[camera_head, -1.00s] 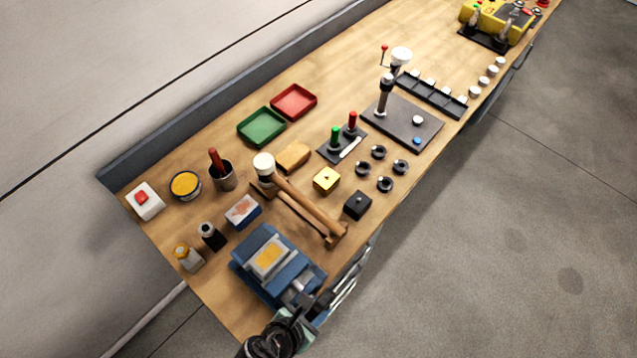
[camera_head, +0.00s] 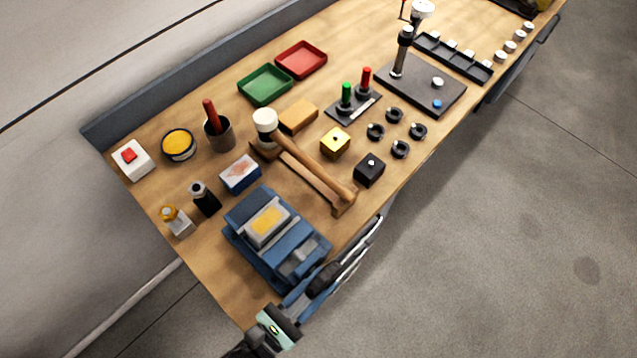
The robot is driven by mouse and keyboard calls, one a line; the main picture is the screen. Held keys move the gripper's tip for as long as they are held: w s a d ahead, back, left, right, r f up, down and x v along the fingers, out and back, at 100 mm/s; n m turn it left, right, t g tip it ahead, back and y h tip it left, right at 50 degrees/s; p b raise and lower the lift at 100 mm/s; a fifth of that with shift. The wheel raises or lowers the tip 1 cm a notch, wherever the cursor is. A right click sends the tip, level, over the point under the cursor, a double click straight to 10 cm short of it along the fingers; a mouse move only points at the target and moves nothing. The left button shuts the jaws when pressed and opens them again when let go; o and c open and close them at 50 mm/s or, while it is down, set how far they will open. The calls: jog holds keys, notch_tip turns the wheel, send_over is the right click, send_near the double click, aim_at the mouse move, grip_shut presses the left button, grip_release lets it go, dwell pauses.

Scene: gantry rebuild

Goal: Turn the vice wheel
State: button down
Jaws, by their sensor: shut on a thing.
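The blue vice (camera_head: 262,240) stands at the near corner of the bench, with a pale block with a yellow top (camera_head: 267,225) in its jaws. A dark rounded part, which looks like the vice wheel (camera_head: 323,278), shows at its front, past the bench edge. My gripper (camera_head: 303,299) reaches in from the bottom of the view and is shut at the wheel. My wrist with a mint-green band is below it. The fingertips and the exact grip point are mostly hidden.
A black block (camera_head: 370,170) is to the right. The floor at right is clear.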

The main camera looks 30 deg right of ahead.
jog(key=shift+f+t+h+b, duration=0.15)
jog(key=shift+t+h+b, duration=0.25)
jog(key=shift+h+b, duration=0.55)
jog(key=c, duration=0.9)
grip_release()
jog(key=shift+d, duration=0.1)
